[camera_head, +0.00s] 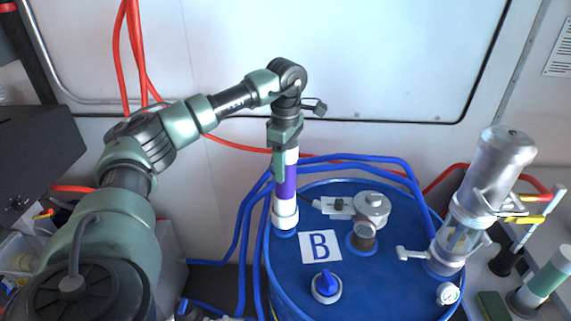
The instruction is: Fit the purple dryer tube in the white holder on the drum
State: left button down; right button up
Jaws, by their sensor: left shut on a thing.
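The purple dryer tube (286,183) is upright, with a purple middle and pale ends. My left gripper (286,150) is shut on its upper end from above. The tube's lower end meets a white ring-shaped part (285,219), apparently the white holder, at the left rear edge of the blue drum (390,290). I cannot tell whether the tube is seated in the holder or just in front of or above it. My right gripper is not in view.
Blue hoses (245,235) run close behind and left of the tube. A pale wall (210,170) stands behind.

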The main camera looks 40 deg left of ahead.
pick_arm(q)
jog(key=shift+f+b, duration=0.45)
jog(key=shift+f, duration=0.3)
dwell(0.5)
jog(key=c, duration=0.8)
grip_release()
jog(key=shift+d, duration=0.1)
jog(key=shift+o, duration=0.2)
notch_tip(320, 180, up, 6)
jog(key=p, duration=0.4)
jog(key=shift+p, duration=0.4)
jog(key=shift+r+p, duration=0.35)
jog(key=shift+r, duration=2.2)
